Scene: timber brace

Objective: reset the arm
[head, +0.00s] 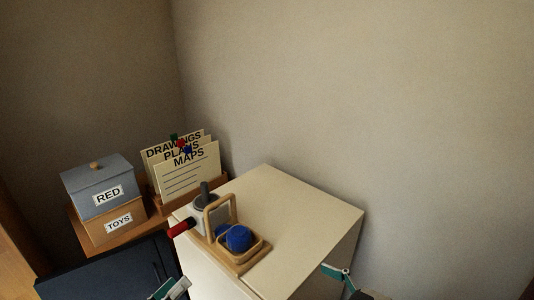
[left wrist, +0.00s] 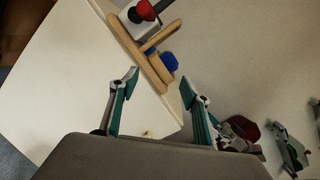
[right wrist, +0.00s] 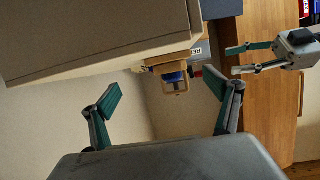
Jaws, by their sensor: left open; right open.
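My left gripper (head: 172,288) shows only in part at the bottom edge of the head view, in front of the white cabinet. In the left wrist view its two teal fingers (left wrist: 160,85) are spread with nothing between them, over the cabinet top and short of the wooden caddy. My right gripper (head: 338,273) shows as a teal finger by the cabinet's right corner in the head view. In the right wrist view its fingers (right wrist: 163,90) are wide apart and empty. My left gripper also shows at the right of that view (right wrist: 258,58). Most of both arms is out of view.
On the white cabinet (head: 300,205) stands a wooden caddy (head: 240,262) with a handle and blue contents (head: 238,238), beside a grey device with a red part (head: 181,227). Labelled boxes (head: 97,188) and a file holder (head: 185,165) stand behind left. Walls close the back.

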